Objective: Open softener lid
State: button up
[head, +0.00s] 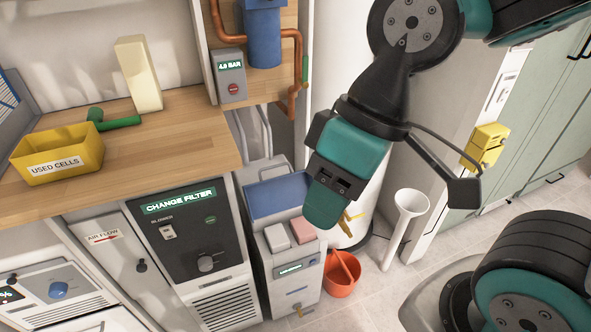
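A narrow grey-white appliance that looks like the softener (291,291) stands on the floor beside the dryer-like panel. My gripper (323,205) is in front of and above the right side of the unit, in the camera's line of sight. It hides part of the right side. Its finger gap is not clear, and no held thing shows.
A wooden counter (190,152) with a yellow bin (57,155) is at left. An orange bucket (341,275) stands right of the unit, with a white cylinder (368,208) behind. A white funnel-topped pipe (404,228) is further right. Some floor is free in front.

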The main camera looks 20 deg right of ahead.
aim_at(272, 196)
jog(key=k, duration=1.05)
jog(key=u, duration=0.9)
jog(key=i, duration=1.55)
jog(key=z, duration=0.5)
